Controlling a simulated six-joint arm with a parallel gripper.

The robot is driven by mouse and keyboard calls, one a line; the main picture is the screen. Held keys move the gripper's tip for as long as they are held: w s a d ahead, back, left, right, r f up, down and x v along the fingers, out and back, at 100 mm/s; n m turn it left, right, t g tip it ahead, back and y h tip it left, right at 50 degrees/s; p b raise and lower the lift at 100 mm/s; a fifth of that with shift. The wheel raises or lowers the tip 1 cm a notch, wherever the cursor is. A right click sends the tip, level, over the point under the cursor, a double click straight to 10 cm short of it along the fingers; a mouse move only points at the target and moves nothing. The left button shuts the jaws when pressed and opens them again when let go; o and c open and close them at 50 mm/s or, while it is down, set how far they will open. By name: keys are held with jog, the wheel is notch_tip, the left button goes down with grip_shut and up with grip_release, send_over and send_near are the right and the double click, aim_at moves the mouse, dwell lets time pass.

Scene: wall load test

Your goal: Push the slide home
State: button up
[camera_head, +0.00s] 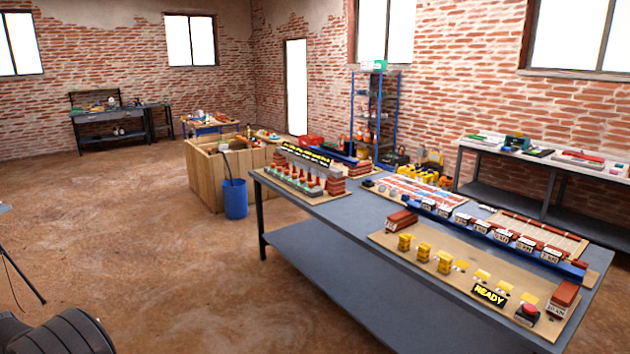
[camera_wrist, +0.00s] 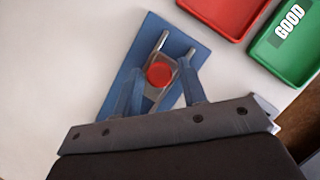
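In the wrist view, a blue plate (camera_wrist: 150,38) lies on a white surface. On it is a grey metal piece with two prongs (camera_wrist: 162,42) pointing up the picture; it looks like the slide. A round red knob (camera_wrist: 160,73) sits on this piece. My gripper (camera_wrist: 161,67) reaches over the plate with its two bluish fingers apart, one on each side of the knob. I cannot tell whether either finger touches the metal piece. The gripper body hides the plate's lower part. I cannot make out the slide or my gripper in the head view.
A red tray (camera_wrist: 225,12) and a green tray marked GOOD (camera_wrist: 265,47) lie right of the plate. In the head view, a long grey table (camera_head: 325,260) carries boards, blocks and a READY sign (camera_head: 489,295). A white-topped bench (camera_head: 560,165) stands behind it. Open floor lies left.

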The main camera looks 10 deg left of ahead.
jog(key=c, duration=0.7)
